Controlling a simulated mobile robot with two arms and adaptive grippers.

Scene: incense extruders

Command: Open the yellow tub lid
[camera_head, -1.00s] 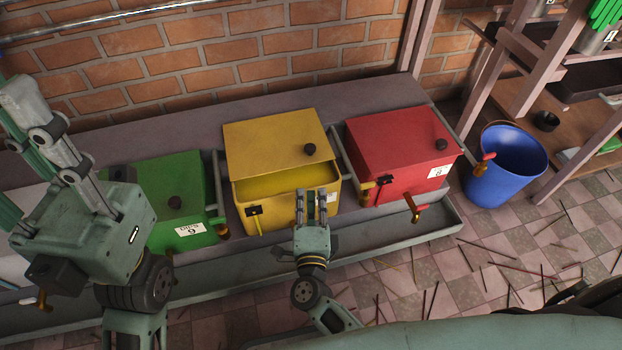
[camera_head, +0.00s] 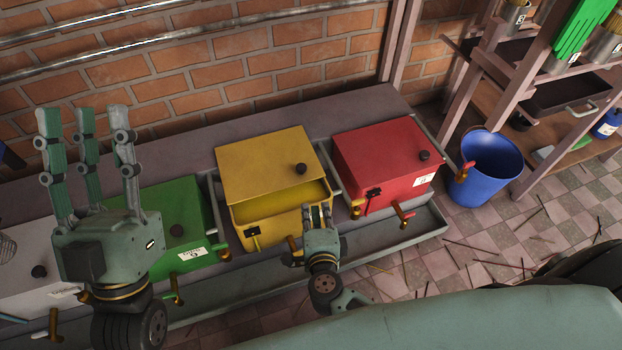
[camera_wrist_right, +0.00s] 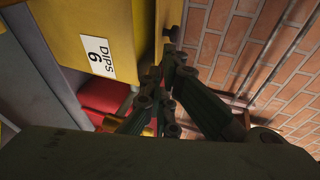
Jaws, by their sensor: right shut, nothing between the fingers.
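The yellow tub (camera_head: 272,236) stands between the green and red tubs. Its lid (camera_head: 262,165), with a dark knob (camera_head: 301,169), is raised at the front, and the yellow inside shows below its edge. My right gripper (camera_head: 318,207) is shut and empty by the tub's front right corner, below the lid's edge; whether it touches the tub is unclear. The right wrist view shows its dark fingers (camera_wrist_right: 165,85) beside the yellow tub's labelled wall (camera_wrist_right: 120,22). My left gripper (camera_head: 86,118) is open and empty at the left, fingers pointing up.
The green tub (camera_head: 165,205) and red tub (camera_head: 380,150) flank the yellow one, with taps at their fronts. A grey trough (camera_head: 405,230) runs along the front. A blue bucket (camera_head: 488,170) stands right. A brick wall (camera_head: 220,75) is behind. Sticks litter the tiled floor.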

